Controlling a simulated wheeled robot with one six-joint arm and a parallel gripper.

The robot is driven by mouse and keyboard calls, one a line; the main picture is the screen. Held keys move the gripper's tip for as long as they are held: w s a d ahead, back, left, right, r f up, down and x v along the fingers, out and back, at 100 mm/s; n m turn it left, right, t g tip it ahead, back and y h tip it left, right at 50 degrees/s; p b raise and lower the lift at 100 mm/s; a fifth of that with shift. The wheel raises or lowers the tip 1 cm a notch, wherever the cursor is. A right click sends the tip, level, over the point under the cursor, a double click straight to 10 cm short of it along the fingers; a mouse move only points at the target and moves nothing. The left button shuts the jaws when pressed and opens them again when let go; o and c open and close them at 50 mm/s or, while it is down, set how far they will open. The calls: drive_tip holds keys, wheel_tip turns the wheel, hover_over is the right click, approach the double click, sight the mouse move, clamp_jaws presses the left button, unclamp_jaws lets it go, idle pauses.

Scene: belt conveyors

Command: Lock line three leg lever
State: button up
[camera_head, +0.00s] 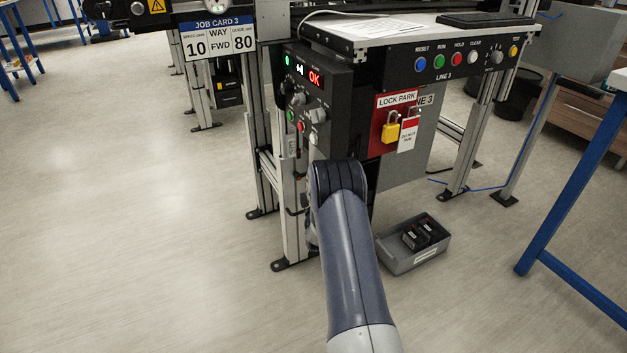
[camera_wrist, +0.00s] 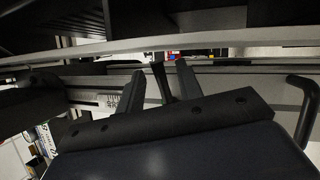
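Line three's conveyor leg (camera_head: 290,215) is a pale aluminium profile left of my arm in the head view. In the wrist view, the two fingers of my gripper (camera_wrist: 158,90) stand apart. A narrow dark upright piece (camera_wrist: 160,80), which may be the leg lever, shows between them with gaps on both sides. I cannot tell its depth or lock position. A small scale label (camera_wrist: 108,101) sits on the pale profile left of the fingers. In the head view my arm hides the gripper and any lever there.
A control box (camera_head: 318,90) reading OK is above the arm. The red lock park board (camera_head: 388,128) holds a yellow padlock (camera_head: 391,130) and a tag. A grey bin (camera_head: 413,255) lies on the floor to the right. The floor at left is clear.

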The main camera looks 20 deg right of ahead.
drive_tip(key=shift+w+d+r, duration=0.1)
drive_tip(key=shift+w+d, duration=0.05)
drive_tip(key=shift+w, duration=0.2)
drive_tip(key=shift+c, duration=0.2)
clamp_jaws()
